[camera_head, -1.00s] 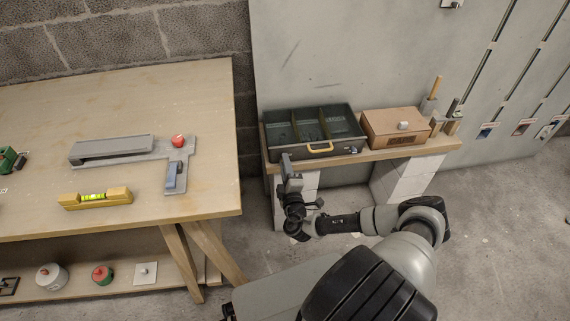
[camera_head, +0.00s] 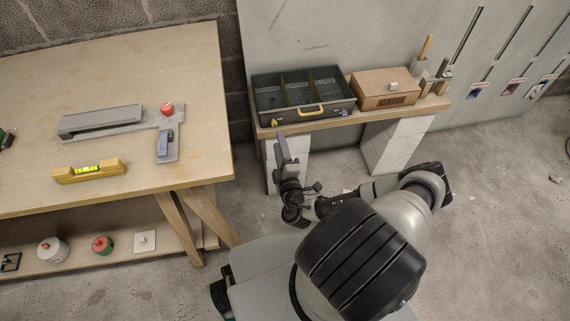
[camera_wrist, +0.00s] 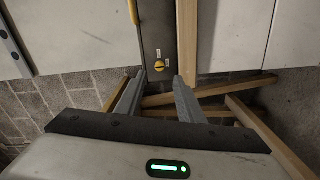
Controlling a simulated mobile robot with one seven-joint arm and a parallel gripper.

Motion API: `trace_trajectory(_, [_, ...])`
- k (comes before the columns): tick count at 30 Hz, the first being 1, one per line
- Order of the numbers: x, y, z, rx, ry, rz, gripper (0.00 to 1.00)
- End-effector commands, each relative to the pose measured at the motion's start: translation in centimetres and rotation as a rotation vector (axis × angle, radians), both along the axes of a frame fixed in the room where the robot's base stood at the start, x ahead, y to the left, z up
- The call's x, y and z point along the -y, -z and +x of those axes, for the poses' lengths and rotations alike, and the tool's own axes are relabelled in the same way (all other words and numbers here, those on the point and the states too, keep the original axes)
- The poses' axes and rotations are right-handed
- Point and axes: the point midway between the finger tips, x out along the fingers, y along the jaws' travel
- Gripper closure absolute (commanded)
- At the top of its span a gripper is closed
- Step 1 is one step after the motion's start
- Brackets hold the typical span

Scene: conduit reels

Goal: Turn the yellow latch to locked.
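My gripper (camera_wrist: 160,82) is open and empty. Its two fingers point toward the latch, which shows between and just beyond the tips, apart from them. In the head view my gripper (camera_head: 282,146) is in front of and below the toolbox's left end.
The toolbox has a yellow handle (camera_head: 308,110) and stands on a wooden shelf (camera_head: 330,123) carried by white blocks (camera_head: 392,147). A cardboard box (camera_head: 383,90) stands to its right. A wooden workbench (camera_head: 200,80) with a spirit level (camera_head: 88,171) is at the left.

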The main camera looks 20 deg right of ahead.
Motion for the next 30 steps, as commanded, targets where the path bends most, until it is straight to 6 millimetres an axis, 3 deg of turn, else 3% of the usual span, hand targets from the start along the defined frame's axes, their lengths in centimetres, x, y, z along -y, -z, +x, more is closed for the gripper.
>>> trace_trajectory(6, [-1.1,0.0,-5.2,-0.002,0.0,0.001,0.65])
trace_trajectory(12, [-1.7,0.0,-8.2,-0.001,-0.001,0.001,0.65])
trace_trajectory(18, [-1.9,0.0,-9.3,0.0,-0.001,0.0,0.65])
trace_trajectory(30, [-1.9,0.0,-9.3,0.0,-0.001,0.0,0.65])
